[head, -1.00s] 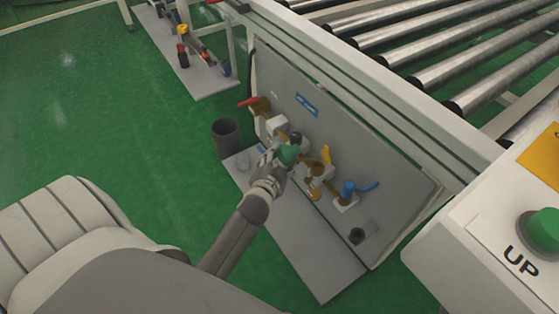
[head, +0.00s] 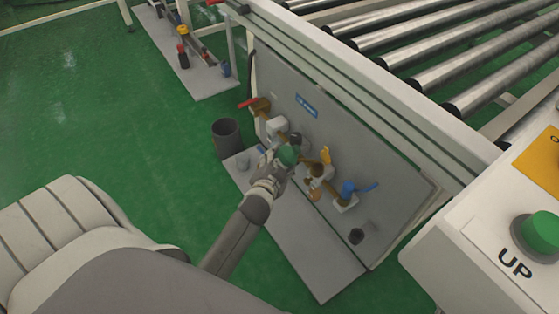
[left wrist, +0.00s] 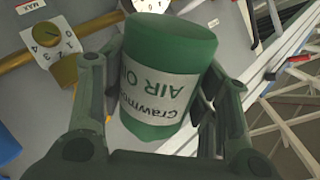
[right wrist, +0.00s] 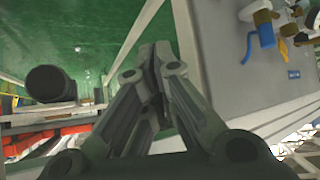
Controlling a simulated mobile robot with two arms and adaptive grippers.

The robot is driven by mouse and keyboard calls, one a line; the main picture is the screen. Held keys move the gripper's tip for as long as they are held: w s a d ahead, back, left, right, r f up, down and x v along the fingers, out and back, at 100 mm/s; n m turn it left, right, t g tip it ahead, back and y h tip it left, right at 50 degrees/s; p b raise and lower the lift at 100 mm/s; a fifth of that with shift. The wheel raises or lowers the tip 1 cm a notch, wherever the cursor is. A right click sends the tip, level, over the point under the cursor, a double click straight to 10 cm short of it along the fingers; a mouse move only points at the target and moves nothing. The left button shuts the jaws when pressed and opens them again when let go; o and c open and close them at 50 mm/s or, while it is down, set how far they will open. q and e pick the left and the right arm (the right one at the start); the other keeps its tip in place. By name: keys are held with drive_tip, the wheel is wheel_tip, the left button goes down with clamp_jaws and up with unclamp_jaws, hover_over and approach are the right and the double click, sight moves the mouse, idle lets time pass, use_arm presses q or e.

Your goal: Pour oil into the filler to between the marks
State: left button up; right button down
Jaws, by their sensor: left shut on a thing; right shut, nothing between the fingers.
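A green oil bottle (head: 289,156) with a white label is in my left gripper (head: 277,166), in front of the grey panel. In the left wrist view the bottle (left wrist: 165,75) fills the middle between the fingers of my left gripper (left wrist: 150,90), which is shut on it. Its label lettering reads upside down there, and a broad flat end points up in the picture. I cannot make out its mouth, any oil flow, the filler opening or the level marks. My right gripper (right wrist: 157,58) shows only in the right wrist view, shut and empty, apart from the panel.
The grey panel (head: 385,165) carries a red-handled valve (head: 257,105), a blue valve (head: 348,188) and brass fittings. A dark bin (head: 227,140) stands at left on the green floor. A numbered dial (left wrist: 45,38) is near the bottle. The roller conveyor (head: 460,60) is above.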

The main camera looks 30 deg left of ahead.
use_arm(q)
drive_tip(key=shift+r, duration=0.2)
drive_tip(key=shift+r+p, duration=0.1)
drive_tip(key=shift+p, duration=0.4)
use_arm(e)
drive_tip(key=s+f+g, duration=0.1)
drive_tip(key=s+d+f+g, duration=0.1)
drive_tip(key=s, duration=0.1)
drive_tip(key=s+f, duration=0.1)
drive_tip(key=shift+s+d+g+h, duration=0.3)
drive_tip(key=shift+d+g+h, duration=0.1)
drive_tip(key=shift+a, duration=0.15)
idle(0.8)
drive_tip(key=shift+s, duration=0.15)
use_arm(q)
drive_tip(key=shift+r+m+p, duration=0.2)
drive_tip(key=shift+m+p, duration=0.1)
drive_tip(key=shift+w+d+r, duration=0.1)
drive_tip(key=shift+r+g+p, duration=0.1)
drive_tip(key=shift+g+p, duration=0.2)
drive_tip(key=shift+p, duration=0.2)
use_arm(e)
drive_tip(key=s+d+f+g, duration=0.1)
drive_tip(key=s+g, duration=0.2)
drive_tip(key=s, duration=0.2)
drive_tip(key=shift+s+d+h, duration=0.35)
drive_tip(key=shift+h, duration=0.05)
drive_tip(key=shift+s+f, duration=0.1)
